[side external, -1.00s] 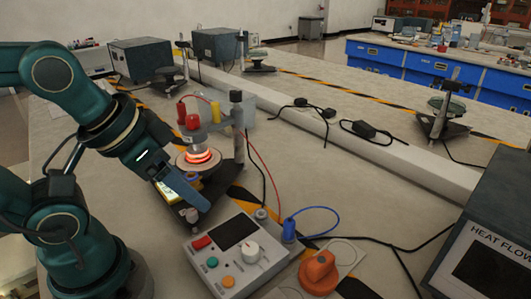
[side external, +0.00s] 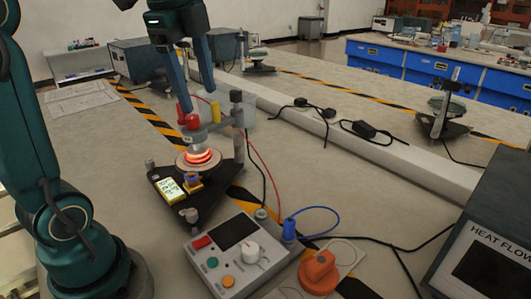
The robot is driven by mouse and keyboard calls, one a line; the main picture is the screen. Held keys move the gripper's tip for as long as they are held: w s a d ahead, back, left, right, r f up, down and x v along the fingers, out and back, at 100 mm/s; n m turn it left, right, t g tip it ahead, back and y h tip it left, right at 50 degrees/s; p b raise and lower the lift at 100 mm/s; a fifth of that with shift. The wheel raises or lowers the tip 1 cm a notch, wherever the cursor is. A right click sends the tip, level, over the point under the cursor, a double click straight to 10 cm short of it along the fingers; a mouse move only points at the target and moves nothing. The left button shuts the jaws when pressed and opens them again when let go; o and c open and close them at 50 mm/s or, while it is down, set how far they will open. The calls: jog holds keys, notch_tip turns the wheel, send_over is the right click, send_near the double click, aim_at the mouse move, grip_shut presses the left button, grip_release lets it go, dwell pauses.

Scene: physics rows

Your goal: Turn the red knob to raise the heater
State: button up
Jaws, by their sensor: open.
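The heater stand (side external: 217,127) stands on a dark base at centre left, with a glowing orange-red heater (side external: 203,156) low under its top plate.
A control box (side external: 236,254) with a white dial stands in front, wired by red and blue leads. An orange knob (side external: 318,270) on a plate is to its right. A yellow meter (side external: 170,190) lies on the stand's base. A HEAT FLOW box (side external: 487,245) fills the right edge.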

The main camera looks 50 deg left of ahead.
jog(key=g, duration=0.1)
send_near(192, 116)
jog(key=d+f, duration=0.1)
jog(key=d, duration=0.3)
jog(key=shift+n+g+h, duration=0.3)
jog(key=shift+g+h, duration=0.1)
jog(key=shift+g, duration=0.1)
jog(key=a+f, duration=0.2)
jog(key=w+a, duration=0.1)
jog(key=a, duration=0.1)
jog(key=shift+a+f, duration=0.1)
jog(key=shift+f, duration=0.3)
jog(key=shift+s+a+f, duration=0.1)
jog(key=shift+a+f, duration=0.05)
jog(key=shift+f, duration=2.45)
grip_shut()
